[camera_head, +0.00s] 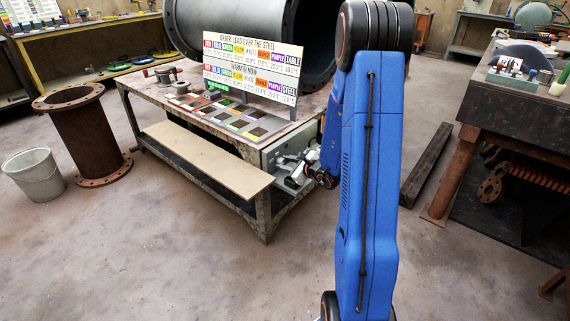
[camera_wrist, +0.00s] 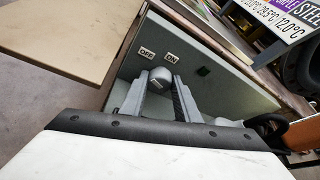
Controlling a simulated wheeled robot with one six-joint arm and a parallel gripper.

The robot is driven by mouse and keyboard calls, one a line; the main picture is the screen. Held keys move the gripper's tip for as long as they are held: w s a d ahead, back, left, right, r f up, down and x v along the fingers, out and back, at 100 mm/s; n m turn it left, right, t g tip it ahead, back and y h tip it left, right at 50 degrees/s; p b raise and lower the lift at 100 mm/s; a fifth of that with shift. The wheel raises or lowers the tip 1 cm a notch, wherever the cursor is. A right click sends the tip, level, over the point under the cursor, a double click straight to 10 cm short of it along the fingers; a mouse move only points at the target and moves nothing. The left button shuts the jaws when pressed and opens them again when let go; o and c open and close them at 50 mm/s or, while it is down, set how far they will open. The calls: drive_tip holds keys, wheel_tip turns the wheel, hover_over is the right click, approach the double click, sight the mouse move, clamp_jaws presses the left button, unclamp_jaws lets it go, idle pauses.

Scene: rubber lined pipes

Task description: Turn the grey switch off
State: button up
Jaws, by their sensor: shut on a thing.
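The grey switch (camera_wrist: 161,74) is a rounded knob on the grey panel (camera_wrist: 222,88) at the end of the bench, seen in the wrist view. A white OFF label (camera_wrist: 147,54) and a white ON label (camera_wrist: 171,58) sit just beyond it, OFF to the left of ON. My gripper (camera_wrist: 160,84) is shut on the knob, one finger on each side. Which label the knob points to I cannot tell. In the head view my gripper (camera_head: 293,182) is at the panel (camera_head: 287,150), and the knob is not clearly visible there.
A small dark fitting (camera_wrist: 203,71) is on the panel right of the labels. A tan board (camera_head: 207,158) juts from the bench's front, close to my gripper. A sign board (camera_head: 252,70) and colour samples stand on the bench. The floor in front is clear.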

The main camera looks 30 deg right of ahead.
drive_tip(key=shift+a+f+n+t+h, duration=0.1)
drive_tip(key=shift+n+t+h, duration=0.6)
drive_tip(key=shift+n, duration=0.8)
drive_tip(key=o, duration=1)
drive_tip(key=shift+o, duration=0.2)
